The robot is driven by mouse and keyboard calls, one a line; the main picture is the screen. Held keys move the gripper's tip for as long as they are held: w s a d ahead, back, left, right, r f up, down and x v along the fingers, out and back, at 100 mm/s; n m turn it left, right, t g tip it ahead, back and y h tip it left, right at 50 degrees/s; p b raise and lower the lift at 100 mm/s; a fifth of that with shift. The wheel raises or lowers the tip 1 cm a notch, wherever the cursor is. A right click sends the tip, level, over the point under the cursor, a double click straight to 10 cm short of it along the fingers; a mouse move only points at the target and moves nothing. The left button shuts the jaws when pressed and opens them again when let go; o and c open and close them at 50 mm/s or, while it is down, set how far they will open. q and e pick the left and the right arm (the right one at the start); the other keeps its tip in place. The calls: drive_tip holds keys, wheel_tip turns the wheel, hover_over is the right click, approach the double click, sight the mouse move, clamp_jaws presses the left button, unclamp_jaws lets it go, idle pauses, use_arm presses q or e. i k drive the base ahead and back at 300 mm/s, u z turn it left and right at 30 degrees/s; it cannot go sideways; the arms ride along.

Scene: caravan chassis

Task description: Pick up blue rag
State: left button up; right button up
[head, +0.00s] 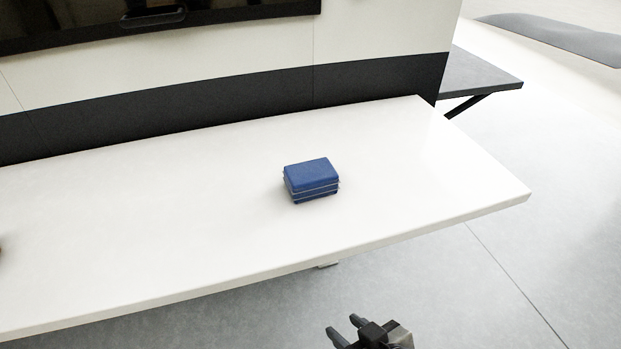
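The blue rag (311,175) shows as a small folded, block-like stack with pale edges. It lies on the white table (150,230), right of the table's middle. My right gripper (343,328) is at the bottom edge of the head view, below and in front of the table's front edge, apart from the rag. Its two dark fingers are spread with a gap between them, and nothing shows between them. My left gripper is not in view.
A white and black caravan wall (220,98) runs along the table's back edge. A dark step (480,75) juts out at the back right. A dark object is cut off at the left edge. The table around the rag is clear, and grey floor (480,290) is open to the right.

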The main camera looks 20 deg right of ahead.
sight(316, 179)
drive_tip(key=z, duration=3.05)
drive_tip(key=i, duration=1.1)
drive_tip(key=u, duration=2.7)
